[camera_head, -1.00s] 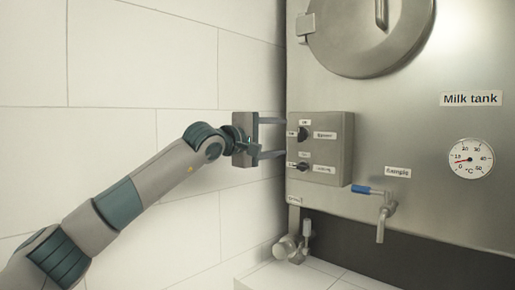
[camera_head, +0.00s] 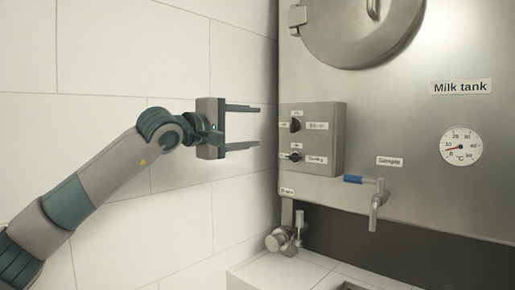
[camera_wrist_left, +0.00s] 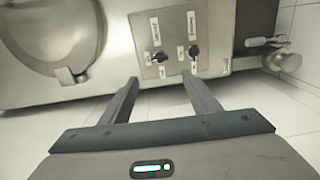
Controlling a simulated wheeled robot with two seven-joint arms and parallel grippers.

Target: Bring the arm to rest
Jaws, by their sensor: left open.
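My left gripper (camera_head: 241,126) is open and empty in the head view, its two fingers pointing right toward the control box (camera_head: 312,140) on the steel milk tank (camera_head: 400,110). A gap shows between the fingertips and the box. The box carries two black knobs, an upper one (camera_head: 295,125) and a lower one (camera_head: 295,157). In the left wrist view the open fingers (camera_wrist_left: 158,82) point toward the box (camera_wrist_left: 170,40), with nothing between them. My right gripper is not in view.
A sample tap (camera_head: 377,200) with a blue handle sticks out right of the box. A drain valve (camera_head: 287,238) sits low at the tank's left corner. A round lid (camera_head: 360,30) and a dial thermometer (camera_head: 461,146) are on the tank. A tiled wall (camera_head: 110,60) stands behind my arm.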

